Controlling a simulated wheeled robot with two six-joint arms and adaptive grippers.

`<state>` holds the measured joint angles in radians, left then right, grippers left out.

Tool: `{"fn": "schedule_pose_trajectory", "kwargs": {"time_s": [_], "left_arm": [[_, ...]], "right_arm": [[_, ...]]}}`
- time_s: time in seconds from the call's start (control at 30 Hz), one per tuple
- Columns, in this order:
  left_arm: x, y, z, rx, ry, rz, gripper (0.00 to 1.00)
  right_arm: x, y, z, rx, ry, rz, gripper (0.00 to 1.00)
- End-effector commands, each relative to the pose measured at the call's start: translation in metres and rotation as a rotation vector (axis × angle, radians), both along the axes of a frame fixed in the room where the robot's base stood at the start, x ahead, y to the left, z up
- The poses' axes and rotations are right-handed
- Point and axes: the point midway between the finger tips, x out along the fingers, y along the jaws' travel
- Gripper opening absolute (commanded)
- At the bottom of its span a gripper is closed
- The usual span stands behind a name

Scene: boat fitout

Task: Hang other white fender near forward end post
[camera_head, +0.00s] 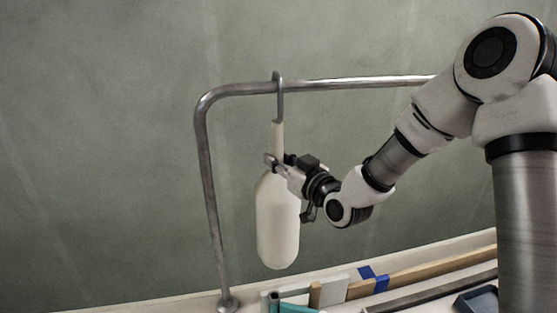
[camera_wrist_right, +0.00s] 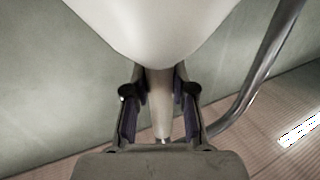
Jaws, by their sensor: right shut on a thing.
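The white fender (camera_head: 278,225) hangs upright below the metal rail (camera_head: 340,84), near the rail's bent end and the end post (camera_head: 209,200). A grey hook (camera_head: 279,95) at its top loops over the rail. My right gripper (camera_head: 274,161) is shut on the fender's narrow neck, just above its body. In the right wrist view the fender's white body (camera_wrist_right: 155,25) fills the top, and the neck (camera_wrist_right: 160,100) lies between the fingers (camera_wrist_right: 160,105). The post (camera_wrist_right: 262,70) passes to the right there, apart from the fender. My left gripper is not in view.
Below the rail, a ledge holds wooden strips (camera_head: 430,262), a blue piece (camera_head: 375,279) and a teal piece (camera_head: 297,308). A dark blue tray (camera_head: 478,300) sits at the lower right. A plain green-grey wall stands behind. The space left of the post is clear.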

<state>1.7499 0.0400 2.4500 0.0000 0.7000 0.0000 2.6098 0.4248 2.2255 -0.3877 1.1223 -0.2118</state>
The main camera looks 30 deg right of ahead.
Motion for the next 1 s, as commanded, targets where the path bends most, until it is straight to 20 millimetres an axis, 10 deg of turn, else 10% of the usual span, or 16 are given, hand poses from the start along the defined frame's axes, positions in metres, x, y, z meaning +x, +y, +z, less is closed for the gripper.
{"fn": "schedule_pose_trajectory", "kwargs": {"time_s": [0.07,0.1,0.17,0.53,1.0], "left_arm": [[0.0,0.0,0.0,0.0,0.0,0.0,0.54],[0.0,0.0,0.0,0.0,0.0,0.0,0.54],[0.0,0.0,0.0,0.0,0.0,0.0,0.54],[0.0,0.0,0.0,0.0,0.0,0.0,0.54],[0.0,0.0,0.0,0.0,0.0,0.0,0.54]], "right_arm": [[0.0,0.0,0.002,-0.001,-0.003,0.0,0.0],[0.0,0.0,0.001,-0.001,-0.003,0.0,0.39],[0.0,0.0,0.001,0.0,-0.003,0.0,0.54],[-0.006,-0.002,0.0,0.003,0.001,-0.001,0.54],[-0.074,-0.011,0.001,0.001,-0.002,0.0,0.54]]}}
